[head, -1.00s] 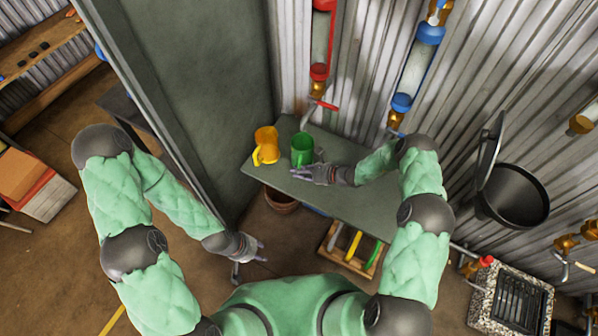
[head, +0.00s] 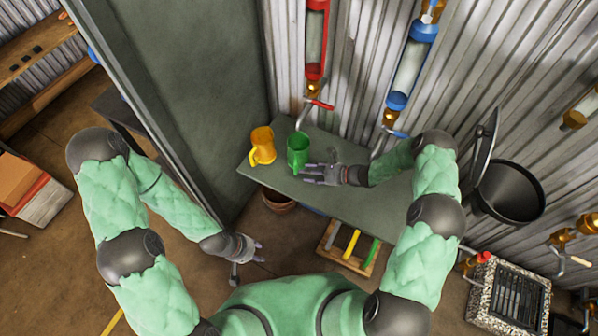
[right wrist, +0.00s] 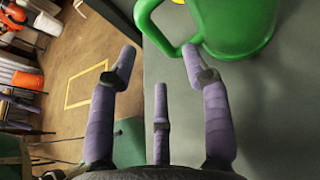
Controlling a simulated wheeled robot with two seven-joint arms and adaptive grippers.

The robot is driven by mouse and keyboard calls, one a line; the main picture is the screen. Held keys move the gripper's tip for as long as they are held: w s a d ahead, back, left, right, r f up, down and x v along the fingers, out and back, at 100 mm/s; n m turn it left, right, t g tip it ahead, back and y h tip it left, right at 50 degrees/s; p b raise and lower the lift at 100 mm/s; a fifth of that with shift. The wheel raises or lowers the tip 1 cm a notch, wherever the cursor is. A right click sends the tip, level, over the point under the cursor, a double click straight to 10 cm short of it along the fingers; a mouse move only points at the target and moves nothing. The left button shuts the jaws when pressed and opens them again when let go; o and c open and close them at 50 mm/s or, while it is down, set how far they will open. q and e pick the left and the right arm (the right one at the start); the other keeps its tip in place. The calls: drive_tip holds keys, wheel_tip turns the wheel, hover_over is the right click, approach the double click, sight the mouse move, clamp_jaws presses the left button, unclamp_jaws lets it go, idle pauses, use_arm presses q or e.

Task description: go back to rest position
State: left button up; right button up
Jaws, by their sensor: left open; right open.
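My right gripper (head: 312,173) is open and empty, low over the grey table (head: 345,195), just right of a green mug (head: 298,148). In the right wrist view the gripper's spread fingers (right wrist: 160,75) show with nothing between them. The green mug (right wrist: 238,25) is upright just beyond, its handle close to one fingertip; whether they touch I cannot tell. A yellow mug (head: 262,146) stands left of the green one on the table. My left gripper (head: 255,249) is open and empty, out over the floor left of the table.
Red (head: 316,45) and blue (head: 411,65) pipes run up the corrugated wall. A black bucket (head: 510,192) hangs at right. A wooden crate (head: 347,247) sits below the table's front edge.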

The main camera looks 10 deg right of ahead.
drive_tip(key=v, duration=0.6)
drive_tip(key=s+a+f+n+g+h, duration=0.2)
drive_tip(key=s+n+g, duration=0.15)
drive_tip(key=s, duration=0.35)
drive_tip(key=s+a+f+n+g+h+p, duration=0.1)
drive_tip(key=s+a+n+g+h, duration=0.1)
drive_tip(key=s+n, duration=0.3)
drive_tip(key=s+a+f+n+g+h, duration=0.1)
drive_tip(key=s+a+f+n+g, duration=0.15)
drive_tip(key=s, duration=0.55)
drive_tip(key=s+a+r+n+t+h, duration=0.1)
drive_tip(key=s+r+n, duration=0.4)
drive_tip(key=n, duration=0.5)
drive_tip(key=shift+t+h+p, duration=0.45)
drive_tip(key=shift+t+h, duration=0.25)
drive_tip(key=shift+h, duration=0.3)
drive_tip(key=shift+a, duration=0.1)
